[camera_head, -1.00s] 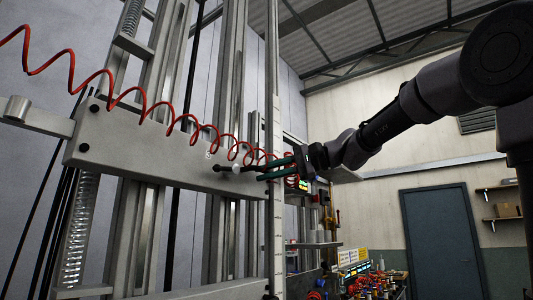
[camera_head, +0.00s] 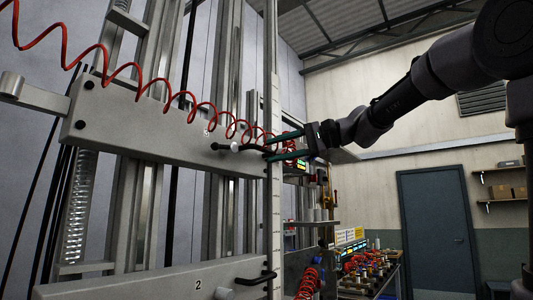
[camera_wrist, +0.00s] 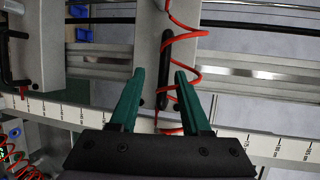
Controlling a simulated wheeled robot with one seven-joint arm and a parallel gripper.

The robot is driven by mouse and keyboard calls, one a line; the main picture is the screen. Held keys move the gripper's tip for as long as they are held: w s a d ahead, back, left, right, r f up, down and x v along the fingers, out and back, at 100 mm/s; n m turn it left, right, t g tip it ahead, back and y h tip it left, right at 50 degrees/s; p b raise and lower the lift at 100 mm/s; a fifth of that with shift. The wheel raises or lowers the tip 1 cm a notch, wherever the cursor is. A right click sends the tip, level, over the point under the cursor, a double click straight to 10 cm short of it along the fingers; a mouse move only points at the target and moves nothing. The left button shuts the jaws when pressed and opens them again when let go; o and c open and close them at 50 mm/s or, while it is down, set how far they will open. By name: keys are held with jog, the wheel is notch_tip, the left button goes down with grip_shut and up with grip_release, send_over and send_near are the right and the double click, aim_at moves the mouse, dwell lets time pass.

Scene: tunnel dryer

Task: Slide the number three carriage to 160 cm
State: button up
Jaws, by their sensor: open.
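The number three carriage (camera_head: 150,118) is the upper grey crossplate on the vertical rails in the head view; its small number mark is hard to read. Its black bar handle (camera_head: 236,148) sticks out near its right end. My gripper (camera_head: 268,150) is open beside the handle's right end, its two green fingers apart. In the wrist view my gripper (camera_wrist: 160,72) has the handle (camera_wrist: 164,62) between its fingertips in the picture, with gaps on both sides. I cannot tell how deep the handle sits. The scale (camera_head: 277,200) runs vertically beside the carriages; its values are unreadable.
A red coiled air hose (camera_head: 150,85) hangs across the upper carriage and passes by the handle and fingers. The number 2 carriage (camera_head: 150,285), with its own black handle (camera_head: 257,279), is below. A bench with fittings (camera_head: 365,275) and a blue-grey door (camera_head: 435,230) are at the right.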

jog(key=v, duration=0.7)
jog(key=shift+d, duration=0.35)
jog(key=shift+s, duration=0.1)
